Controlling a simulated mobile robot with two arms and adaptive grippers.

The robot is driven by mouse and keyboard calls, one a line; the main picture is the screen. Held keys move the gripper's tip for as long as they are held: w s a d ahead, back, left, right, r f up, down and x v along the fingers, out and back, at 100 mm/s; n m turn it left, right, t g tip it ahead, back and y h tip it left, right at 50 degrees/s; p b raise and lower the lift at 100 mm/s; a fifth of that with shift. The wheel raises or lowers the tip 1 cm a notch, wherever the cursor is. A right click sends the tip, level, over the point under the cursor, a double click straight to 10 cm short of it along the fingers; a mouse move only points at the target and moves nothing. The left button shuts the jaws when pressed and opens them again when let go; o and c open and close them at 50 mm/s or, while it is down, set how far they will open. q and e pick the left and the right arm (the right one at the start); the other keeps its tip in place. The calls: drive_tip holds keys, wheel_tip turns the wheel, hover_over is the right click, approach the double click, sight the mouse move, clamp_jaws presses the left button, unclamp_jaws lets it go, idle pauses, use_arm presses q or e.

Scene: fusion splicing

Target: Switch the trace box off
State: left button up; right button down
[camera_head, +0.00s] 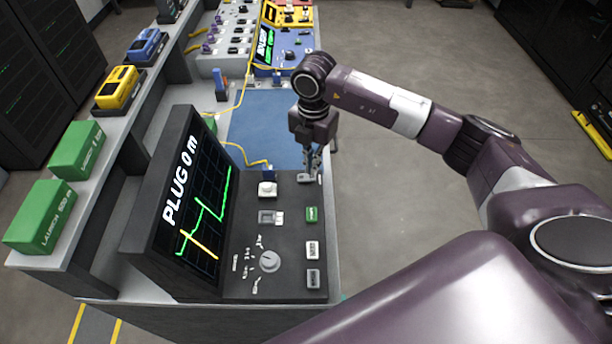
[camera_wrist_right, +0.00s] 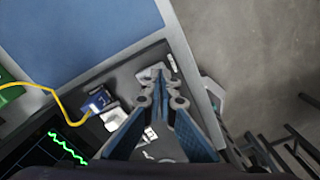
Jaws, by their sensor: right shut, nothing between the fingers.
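The trace box (camera_head: 240,285) is a dark console with a tilted screen (camera_head: 195,200) reading "PLUG 0 m" and showing a lit green trace. Its panel carries a round knob (camera_head: 270,261), a green button (camera_head: 312,214) and other controls. My right gripper (camera_head: 312,175) points down at the panel's far right corner, shut and empty, its fingertips at a small light grey switch plate (camera_head: 304,178). In the right wrist view the fingertips (camera_wrist_right: 159,74) cover much of this plate; I cannot tell whether they touch it or how the switch is set. My left gripper is not in view.
A blue mat (camera_head: 260,125) lies beyond the box, with a yellow cable (camera_head: 240,150) running to a blue plug at the panel. Green launch boxes (camera_head: 42,215) stand on the left shelf. Another console (camera_head: 280,50) stands farther back. Open floor lies to the right.

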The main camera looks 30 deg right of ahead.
drive_tip(key=shift+f, duration=0.3)
drive_tip(key=shift+f+b, duration=0.8)
idle(0.3)
drive_tip(key=shift+r+p, duration=2.5)
drive_tip(key=shift+r, duration=1.05)
